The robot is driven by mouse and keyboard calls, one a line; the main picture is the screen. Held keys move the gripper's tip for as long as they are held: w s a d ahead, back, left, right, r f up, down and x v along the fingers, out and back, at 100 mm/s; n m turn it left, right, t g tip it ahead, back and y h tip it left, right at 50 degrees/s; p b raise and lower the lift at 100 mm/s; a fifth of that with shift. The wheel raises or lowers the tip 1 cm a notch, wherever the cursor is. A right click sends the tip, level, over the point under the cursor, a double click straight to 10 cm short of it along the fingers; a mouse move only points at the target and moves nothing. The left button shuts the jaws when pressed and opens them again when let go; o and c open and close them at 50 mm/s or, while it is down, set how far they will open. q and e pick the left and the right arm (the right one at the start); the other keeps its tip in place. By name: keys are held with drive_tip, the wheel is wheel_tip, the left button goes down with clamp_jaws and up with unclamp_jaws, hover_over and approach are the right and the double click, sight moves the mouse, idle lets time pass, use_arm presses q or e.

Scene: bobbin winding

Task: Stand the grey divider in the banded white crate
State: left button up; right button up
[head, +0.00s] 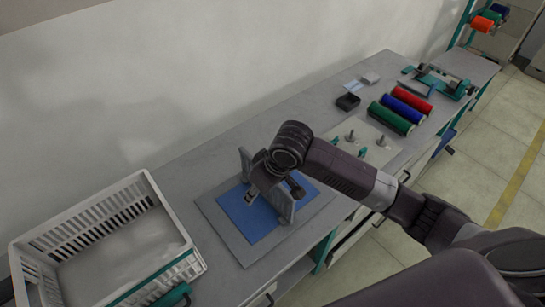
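The banded white crate (100,216) stands at the lower left, with slotted walls, a teal band on its near side and a bare floor showing. The grey divider (284,207) appears as an upright grey panel over a blue mat (245,217); its middle is hidden by my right gripper. My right gripper (268,187) points down at the panel, with dark finger parts showing on both sides of it. I cannot tell whether the fingers touch the panel, or whether its lower edge rests on the mat. My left gripper is not in view.
Red, blue and green rolls (391,117) lie farther along the grey bench (225,150). Metal spindles (351,137) on a pale plate and a small black box (348,102) are nearby. A wall runs behind the bench. Bare bench shows between crate and mat.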

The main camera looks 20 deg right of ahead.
drive_tip(key=shift+m+h, duration=0.6)
drive_tip(key=shift+m, duration=0.1)
drive_tip(key=w+d+r, duration=0.2)
drive_tip(key=d, duration=0.1)
drive_tip(key=w+d+r, duration=0.3)
drive_tip(key=shift+d+r, duration=0.15)
drive_tip(key=b+x, duration=0.5)
drive_tip(key=b, duration=0.2)
drive_tip(key=shift+f, duration=0.3)
drive_tip(key=shift+w+f+p, duration=0.15)
drive_tip(key=shift+p, duration=0.15)
drive_tip(key=shift+x, duration=1.45)
